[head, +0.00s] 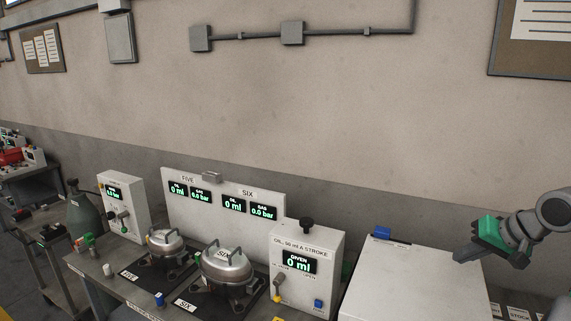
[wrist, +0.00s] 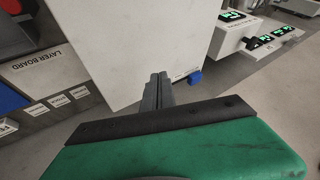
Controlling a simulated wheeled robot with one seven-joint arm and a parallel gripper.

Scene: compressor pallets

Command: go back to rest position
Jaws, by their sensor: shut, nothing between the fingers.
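My gripper (head: 462,254) is at the right of the head view, raised beside the large white box (head: 415,285). Its fingers are shut with nothing between them. In the wrist view the closed fingers (wrist: 158,88) point toward the white box (wrist: 130,45), and the green gripper body (wrist: 180,155) fills the bottom. I cannot tell the exact gap between the fingertips and the box.
Two compressors stand on the bench, one at FIVE (head: 166,243) and one at SIX (head: 228,266). An oil dispenser (head: 305,265) stands between SIX and the white box. A display panel (head: 225,205) is behind them.

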